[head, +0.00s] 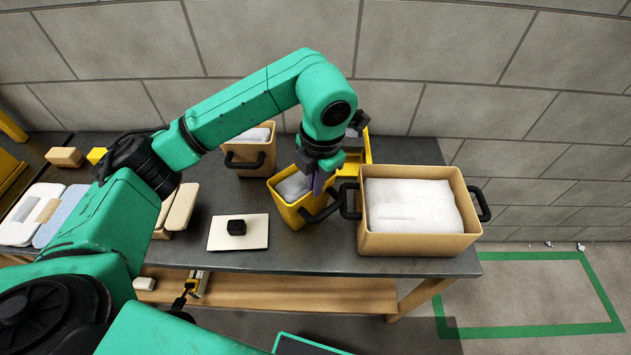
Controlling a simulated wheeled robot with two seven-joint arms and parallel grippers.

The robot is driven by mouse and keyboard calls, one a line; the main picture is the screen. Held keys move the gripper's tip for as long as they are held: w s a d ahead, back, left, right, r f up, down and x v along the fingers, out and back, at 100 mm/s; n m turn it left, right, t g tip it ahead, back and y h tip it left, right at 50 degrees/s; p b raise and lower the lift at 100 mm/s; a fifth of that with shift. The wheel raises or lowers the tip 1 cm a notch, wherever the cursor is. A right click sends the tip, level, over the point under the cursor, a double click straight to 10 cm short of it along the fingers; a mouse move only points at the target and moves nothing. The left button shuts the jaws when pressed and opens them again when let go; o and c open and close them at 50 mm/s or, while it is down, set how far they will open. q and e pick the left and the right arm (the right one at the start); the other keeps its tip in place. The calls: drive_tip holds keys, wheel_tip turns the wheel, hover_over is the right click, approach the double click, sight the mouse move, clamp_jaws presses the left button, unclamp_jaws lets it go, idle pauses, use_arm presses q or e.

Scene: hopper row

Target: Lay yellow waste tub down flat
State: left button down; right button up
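A yellow tub (287,213) with pale grey filling and a black handle stands near the middle of the dark table. It looks slightly tilted. My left gripper (318,186) points down at the tub's right side, by the rim and the handle. The fingertips are small and partly hidden, so whether they are closed on the tub is unclear. A second yellow container (354,162) is behind, partly covered by my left arm. My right gripper is out of view.
A large tan tub (410,243) with white filling is close on the right. A smaller tan tub (246,158) is behind left. A white board (222,240) bearing a black block (236,227) lies left on the dark table (300,256). A wall closes the back.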

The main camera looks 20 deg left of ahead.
use_arm(q)
drive_tip(key=c, duration=1)
unclamp_jaws()
drive_tip(key=shift+o, duration=0.2)
wheel_tip(320, 180, up, 15)
drive_tip(key=d+p, duration=0.1)
drive_tip(key=shift+s+d+f, duration=0.15)
drive_tip(key=shift+s+f, duration=0.05)
drive_tip(key=shift+s, duration=0.25)
